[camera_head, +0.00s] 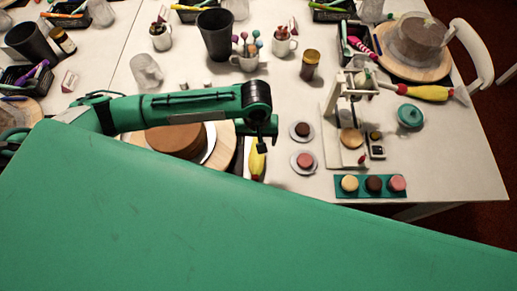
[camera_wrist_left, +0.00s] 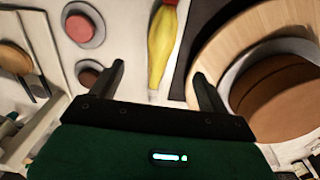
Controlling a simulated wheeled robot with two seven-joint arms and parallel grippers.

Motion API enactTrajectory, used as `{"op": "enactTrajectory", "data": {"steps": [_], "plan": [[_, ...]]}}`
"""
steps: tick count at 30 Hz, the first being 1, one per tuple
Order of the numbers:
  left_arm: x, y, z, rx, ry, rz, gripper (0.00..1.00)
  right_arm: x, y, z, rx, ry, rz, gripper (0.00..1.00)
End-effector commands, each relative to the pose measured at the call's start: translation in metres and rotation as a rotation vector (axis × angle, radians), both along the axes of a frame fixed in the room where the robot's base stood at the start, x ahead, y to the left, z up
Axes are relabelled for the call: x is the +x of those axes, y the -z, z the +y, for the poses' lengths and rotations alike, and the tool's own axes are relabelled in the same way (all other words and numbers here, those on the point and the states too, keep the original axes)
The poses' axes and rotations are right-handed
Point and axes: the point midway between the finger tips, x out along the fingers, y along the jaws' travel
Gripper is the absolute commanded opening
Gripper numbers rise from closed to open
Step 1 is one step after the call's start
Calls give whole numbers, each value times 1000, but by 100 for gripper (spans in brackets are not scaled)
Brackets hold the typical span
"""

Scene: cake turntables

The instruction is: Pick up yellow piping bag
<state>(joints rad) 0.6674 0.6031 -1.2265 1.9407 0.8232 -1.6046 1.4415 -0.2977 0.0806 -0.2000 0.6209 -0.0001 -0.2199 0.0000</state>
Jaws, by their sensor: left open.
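A yellow piping bag with a red end (camera_wrist_left: 162,48) lies on the table in the left wrist view, running up between my two open fingers. In the head view the same bag (camera_head: 257,161) shows just right of the turntable, partly hidden by my arm. My left gripper (camera_wrist_left: 158,88) is open, with nothing between its fingers. It also shows in the head view (camera_head: 262,148), pointing down over the bag. Another yellow piping bag with a red end (camera_head: 428,92) lies far right on the table. My right gripper is not in view.
A brown cake (camera_head: 176,139) sits on a wooden turntable (camera_head: 229,158) left of the bag. Two small plates with cakes, a white press-like stand (camera_head: 330,135) and a teal tray (camera_head: 344,193) of small cakes lie to the right. Cups and a black tumbler (camera_head: 215,36) stand behind.

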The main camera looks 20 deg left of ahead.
Motion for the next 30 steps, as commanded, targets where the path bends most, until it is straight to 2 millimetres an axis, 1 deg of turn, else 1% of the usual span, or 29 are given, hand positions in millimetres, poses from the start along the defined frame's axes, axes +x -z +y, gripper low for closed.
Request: {"op": "enactTrajectory", "data": {"steps": [4,9,12,15,19,23,27,30], "plan": [[0,19,2,8,-10,6,79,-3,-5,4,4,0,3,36],[0,53,2,7,-8,6,79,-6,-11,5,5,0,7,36],[1,69,1,5,-8,4,79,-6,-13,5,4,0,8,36],[1,80,2,5,-7,2,79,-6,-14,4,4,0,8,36],[2,86,2,5,-6,2,79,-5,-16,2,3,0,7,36],[5,95,3,6,-6,2,79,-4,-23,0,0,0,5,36],[9,112,6,7,-7,3,79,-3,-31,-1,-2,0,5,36],[8,126,5,4,-6,3,79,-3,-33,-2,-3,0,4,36]]}}
